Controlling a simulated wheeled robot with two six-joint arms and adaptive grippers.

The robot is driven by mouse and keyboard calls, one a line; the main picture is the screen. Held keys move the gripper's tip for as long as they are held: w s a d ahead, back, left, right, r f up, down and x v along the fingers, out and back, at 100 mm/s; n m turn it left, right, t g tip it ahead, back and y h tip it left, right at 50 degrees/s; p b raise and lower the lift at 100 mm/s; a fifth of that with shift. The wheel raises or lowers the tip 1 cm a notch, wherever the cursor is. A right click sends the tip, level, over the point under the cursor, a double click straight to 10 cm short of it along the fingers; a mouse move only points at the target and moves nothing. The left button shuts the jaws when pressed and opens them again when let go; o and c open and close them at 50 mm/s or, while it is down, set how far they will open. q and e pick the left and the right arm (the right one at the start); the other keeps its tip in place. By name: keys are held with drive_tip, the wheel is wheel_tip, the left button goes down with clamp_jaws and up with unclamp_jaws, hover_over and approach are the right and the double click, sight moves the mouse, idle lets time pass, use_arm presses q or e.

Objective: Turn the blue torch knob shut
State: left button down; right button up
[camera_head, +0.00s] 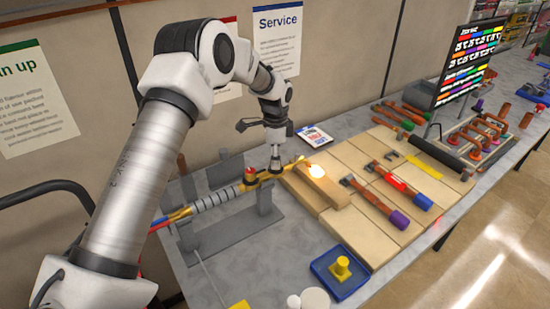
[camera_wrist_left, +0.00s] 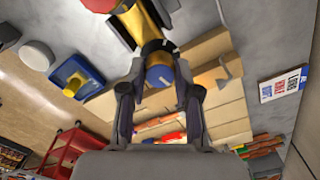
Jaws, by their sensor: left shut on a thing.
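The brass torch (camera_head: 236,188) lies on a grey stand (camera_head: 246,230), with a grey ribbed handle. A bright flame (camera_head: 316,171) glows at its tip, by a wooden block. A red knob (camera_head: 250,175) sits on top of the torch and also shows at the top of the left wrist view (camera_wrist_left: 100,4). My left gripper (camera_head: 275,168) points down at the torch, just right of the red knob. In the left wrist view its fingers (camera_wrist_left: 160,66) are shut on the blue knob (camera_wrist_left: 160,77), one on each side. The blue knob is hidden in the head view.
A blue tray (camera_head: 316,268) with a yellow part stands at the front. A sign card (camera_head: 315,136) lies behind the torch. A dark rack (camera_head: 466,62) stands far right.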

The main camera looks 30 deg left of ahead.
use_arm(q)
drive_tip(key=shift+m, duration=1.1)
drive_tip(key=shift+f, duration=0.1)
drive_tip(key=c, duration=0.8)
unclamp_jaws()
drive_tip(key=shift+c, duration=0.2)
drive_tip(key=shift+w, duration=0.1)
wheel_tip(320, 180, up, 12)
drive_tip(key=shift+d, duration=0.1)
